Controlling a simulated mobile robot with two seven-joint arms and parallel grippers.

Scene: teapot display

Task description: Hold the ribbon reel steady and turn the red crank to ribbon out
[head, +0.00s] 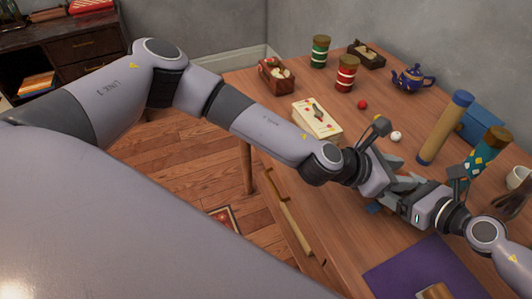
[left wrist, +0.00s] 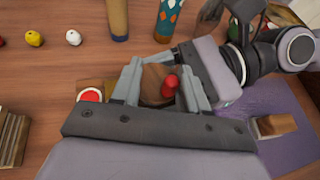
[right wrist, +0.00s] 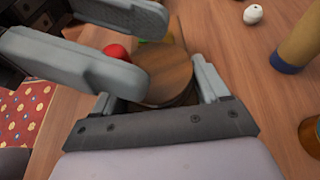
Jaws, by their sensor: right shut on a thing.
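The ribbon reel, a round wooden drum (left wrist: 152,90), stands at the table's front and also shows in the right wrist view (right wrist: 165,65). Its red crank knob (left wrist: 171,82) sticks up from the top, and shows partly behind a finger in the right wrist view (right wrist: 114,50). My left gripper (left wrist: 160,68) is open, its fingers on either side of the knob with gaps. My right gripper (right wrist: 155,82) is shut on the reel, one finger on each side of the drum. In the head view the grippers mostly hide the reel.
A red disc with a pale rim (left wrist: 90,95) lies beside the reel. A purple mat (head: 415,270) lies to the right. Behind stand a tan tube with blue ends (head: 445,128), a diamond-patterned tube (head: 483,155), a blue teapot (head: 412,78) and a card stack (head: 316,117).

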